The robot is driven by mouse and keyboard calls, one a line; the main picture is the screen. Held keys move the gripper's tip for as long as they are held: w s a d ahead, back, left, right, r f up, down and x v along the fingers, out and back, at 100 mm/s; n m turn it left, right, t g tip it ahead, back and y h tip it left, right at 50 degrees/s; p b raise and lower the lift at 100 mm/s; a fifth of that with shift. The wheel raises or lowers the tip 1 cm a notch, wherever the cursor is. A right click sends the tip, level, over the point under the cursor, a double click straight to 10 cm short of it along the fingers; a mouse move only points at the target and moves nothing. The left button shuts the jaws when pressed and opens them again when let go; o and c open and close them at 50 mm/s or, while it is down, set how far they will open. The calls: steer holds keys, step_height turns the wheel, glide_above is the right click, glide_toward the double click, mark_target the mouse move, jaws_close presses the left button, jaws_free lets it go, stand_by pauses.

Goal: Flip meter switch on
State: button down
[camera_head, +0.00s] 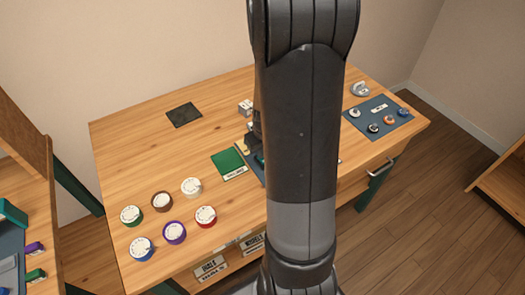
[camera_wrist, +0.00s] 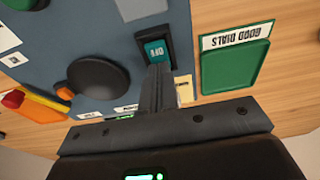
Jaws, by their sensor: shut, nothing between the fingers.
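The meter switch (camera_wrist: 157,50) is a teal rocker in a black frame on a blue-grey panel (camera_wrist: 90,25), and its face reads "OFF" in the wrist view. My gripper (camera_wrist: 158,72) is shut and empty, with its fingertips at the lower edge of the switch; I cannot tell whether they touch it. The fingers cover the area just below the switch. A large black round knob (camera_wrist: 101,79) sits left of the switch. In the head view my arm hides most of the meter and the switch.
A green tray labelled "GOOD DIALS" (camera_wrist: 228,73) lies right of the panel; it also shows in the head view (camera_head: 222,160). Several round dials, including a red one (camera_head: 205,216), stand at the table's front left. A blue mat (camera_head: 388,130) with small parts lies at right.

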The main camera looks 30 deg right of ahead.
steer(key=shift+s+f, duration=0.1)
steer(key=shift+s, duration=0.9)
steer(key=shift+w, duration=0.1)
steer(key=shift+r, duration=0.35)
step_height(320, 180, up, 13)
steer(key=s, duration=0.2)
steer(key=shift+s, duration=0.4)
